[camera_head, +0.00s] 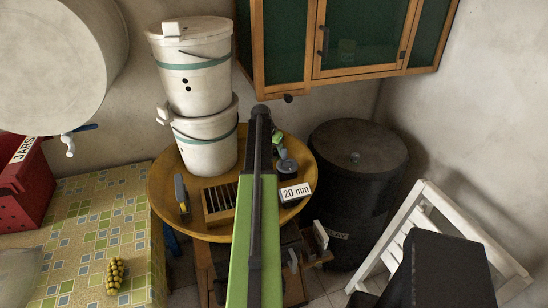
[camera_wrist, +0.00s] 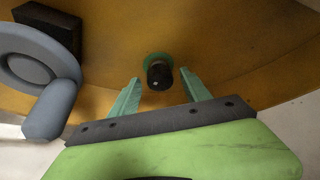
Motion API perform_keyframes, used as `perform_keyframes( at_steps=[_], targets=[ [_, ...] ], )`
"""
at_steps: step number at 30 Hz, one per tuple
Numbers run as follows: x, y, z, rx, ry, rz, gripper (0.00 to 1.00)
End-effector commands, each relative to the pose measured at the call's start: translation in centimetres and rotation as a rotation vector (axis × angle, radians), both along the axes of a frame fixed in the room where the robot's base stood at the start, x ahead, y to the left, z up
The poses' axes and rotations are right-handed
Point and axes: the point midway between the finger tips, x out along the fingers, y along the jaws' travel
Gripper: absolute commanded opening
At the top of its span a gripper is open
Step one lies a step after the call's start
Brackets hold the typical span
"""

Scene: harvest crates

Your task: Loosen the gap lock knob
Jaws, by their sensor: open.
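A small dark knob with a green ring at its base (camera_wrist: 159,77) sticks out of an ochre surface in the wrist view; I take it for the gap lock knob. My gripper (camera_wrist: 160,74) is open, its two teal fingers pointing toward the knob. The fingertips appear on either side of the knob, with visible space on both sides. I cannot tell how far they reach along it. In the head view my green arm crosses the ochre round pan (camera_head: 164,208), and I cannot make out the knob there.
A grey round part with a stubby handle (camera_wrist: 50,110) sits left of the fingers, beside a dark block (camera_wrist: 50,25). On the pan stand stacked white buckets (camera_head: 205,150), a slotted wooden box (camera_head: 219,203) and a "20 mm" block (camera_head: 295,194). A black barrel (camera_head: 358,190) stands right.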

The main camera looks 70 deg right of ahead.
Motion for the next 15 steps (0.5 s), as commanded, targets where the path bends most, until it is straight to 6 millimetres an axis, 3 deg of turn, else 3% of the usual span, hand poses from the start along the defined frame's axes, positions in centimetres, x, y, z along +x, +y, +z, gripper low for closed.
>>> perform_keyframes(
  at_steps=[5, 15],
  targets=[
    [-0.03, 0.02, 0.16, 0.000, 0.000, 0.000, 0.54],
    [-0.10, 0.02, 0.14, 0.000, 0.001, -0.001, 0.10]
  ],
)
